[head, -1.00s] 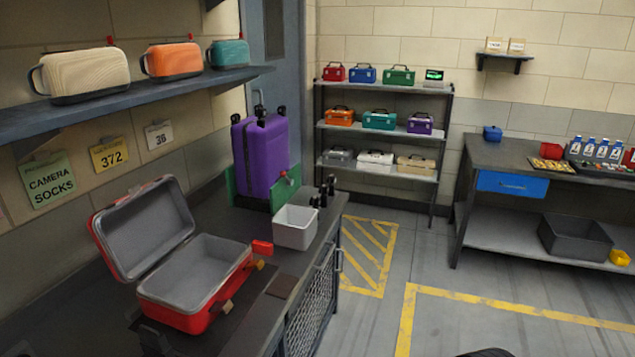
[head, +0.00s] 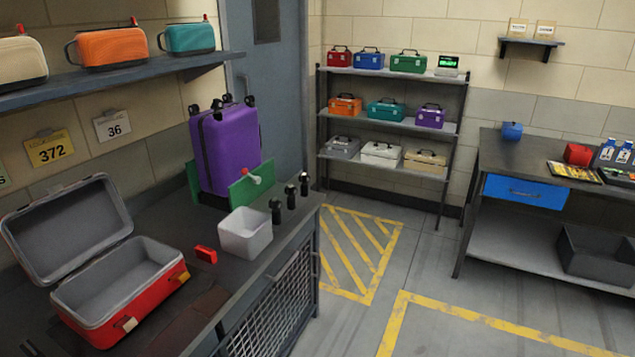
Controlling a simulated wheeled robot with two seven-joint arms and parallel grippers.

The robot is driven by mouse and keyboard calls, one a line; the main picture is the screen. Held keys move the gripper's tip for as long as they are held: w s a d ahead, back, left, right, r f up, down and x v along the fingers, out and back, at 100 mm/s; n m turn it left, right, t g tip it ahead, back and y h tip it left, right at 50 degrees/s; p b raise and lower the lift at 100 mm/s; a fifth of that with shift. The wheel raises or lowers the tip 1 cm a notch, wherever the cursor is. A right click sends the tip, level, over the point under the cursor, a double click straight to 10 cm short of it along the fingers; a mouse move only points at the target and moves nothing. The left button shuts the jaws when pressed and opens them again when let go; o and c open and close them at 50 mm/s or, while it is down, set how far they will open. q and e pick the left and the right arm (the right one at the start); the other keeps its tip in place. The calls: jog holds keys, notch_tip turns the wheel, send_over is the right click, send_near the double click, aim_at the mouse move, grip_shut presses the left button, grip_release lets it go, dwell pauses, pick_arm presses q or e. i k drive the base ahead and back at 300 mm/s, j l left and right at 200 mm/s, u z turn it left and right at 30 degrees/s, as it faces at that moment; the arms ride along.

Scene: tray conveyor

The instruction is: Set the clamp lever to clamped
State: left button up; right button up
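A purple suitcase (head: 226,150) stands upright on the dark workbench in the head view, between two green clamp plates. The front plate (head: 246,190) is beside its lower right side. A small lever with a red tip (head: 256,170) and a pale part below it sits at the front plate; I take it for the clamp lever. It is too small to tell whether it is set to clamped. Neither of my grippers shows in the head view.
An open red case (head: 110,315), a red block (head: 205,255), a white bin (head: 246,234) and several black knobs (head: 290,195) are on the bench. A shelf of toolboxes (head: 390,127) stands behind. The marked floor (head: 400,260) to the right is clear.

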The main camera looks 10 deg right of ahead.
aim_at(257, 180)
jog(key=i+z, duration=0.25)
jog(key=i, duration=0.8)
